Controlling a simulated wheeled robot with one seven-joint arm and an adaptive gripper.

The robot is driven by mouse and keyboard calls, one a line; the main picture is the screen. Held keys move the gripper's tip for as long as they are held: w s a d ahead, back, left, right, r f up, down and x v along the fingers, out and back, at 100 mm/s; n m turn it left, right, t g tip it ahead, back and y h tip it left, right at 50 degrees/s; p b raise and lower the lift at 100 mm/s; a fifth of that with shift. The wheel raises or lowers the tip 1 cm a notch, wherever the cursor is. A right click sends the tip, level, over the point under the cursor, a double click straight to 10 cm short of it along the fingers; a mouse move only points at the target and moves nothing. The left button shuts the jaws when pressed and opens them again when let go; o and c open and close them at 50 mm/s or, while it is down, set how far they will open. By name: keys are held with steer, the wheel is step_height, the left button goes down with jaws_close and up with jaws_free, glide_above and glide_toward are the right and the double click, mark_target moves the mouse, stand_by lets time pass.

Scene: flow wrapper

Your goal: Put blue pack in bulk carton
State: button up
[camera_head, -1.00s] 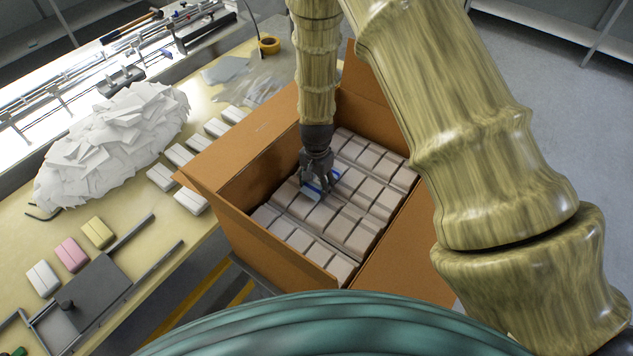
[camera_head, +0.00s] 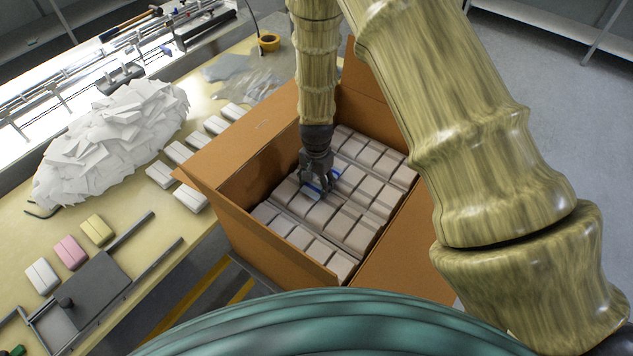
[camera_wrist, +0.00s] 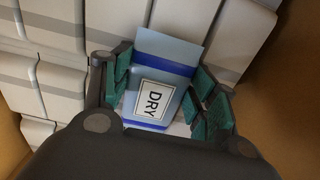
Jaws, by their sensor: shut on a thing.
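The blue pack (camera_wrist: 165,55) is light blue with darker blue bands and a white label reading "DRY". My gripper (camera_wrist: 160,100) is shut on it, with green finger pads on both sides of the pack. In the head view my gripper (camera_head: 318,180) reaches down inside the bulk carton (camera_head: 252,158), an open brown box. The blue pack (camera_head: 312,193) shows there only in part, under the fingers. It is at the level of the white packs in the carton; whether it rests on them I cannot tell.
Rows of white packs (camera_head: 352,222) fill much of the carton. Its flaps stand open.

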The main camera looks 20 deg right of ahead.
stand_by(0.3)
steer(key=o, duration=0.8)
steer(key=o, duration=0.4)
steer(key=shift+r+p, duration=2.55)
steer(key=shift+r, duration=1.45)
